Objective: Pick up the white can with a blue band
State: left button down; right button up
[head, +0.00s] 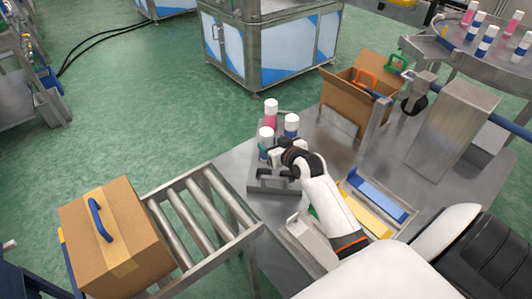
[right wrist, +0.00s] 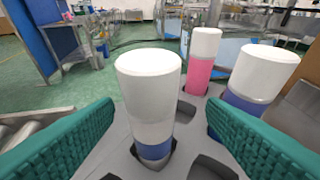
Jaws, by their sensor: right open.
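A white can with a blue band near its foot (right wrist: 150,90) stands upright in a slot of a grey holder, close in front of my right wrist camera. It also shows in the head view (head: 266,136), partly hidden by my right gripper. My right gripper (head: 275,168) is open, with its green-padded fingers on either side of the can in the right wrist view (right wrist: 160,115) and gaps between pads and can. A second can, white above and blue below (right wrist: 258,75), stands to the right. A pink can with a white top (right wrist: 202,62) stands behind. My left gripper is not in view.
The holder has several empty slots and sits on a metal table (head: 325,150). An open cardboard box (head: 348,98) stands behind to the right. A roller conveyor (head: 195,212) with a closed carton (head: 115,240) lies left. Blue and yellow trays (head: 378,194) lie right.

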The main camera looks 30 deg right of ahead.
jog(key=shift+x, duration=0.8)
jog(key=x, duration=0.4)
jog(key=shift+w+a+f+p, duration=0.1)
jog(key=shift+w+a+p, duration=0.1)
jog(key=shift+a+p, duration=0.2)
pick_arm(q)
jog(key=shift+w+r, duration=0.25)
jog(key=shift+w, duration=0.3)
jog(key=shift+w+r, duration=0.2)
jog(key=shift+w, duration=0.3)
pick_arm(e)
jog(key=shift+s, duration=0.1)
jog(key=c, duration=0.5)
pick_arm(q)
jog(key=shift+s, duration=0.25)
pick_arm(e)
grip_shut()
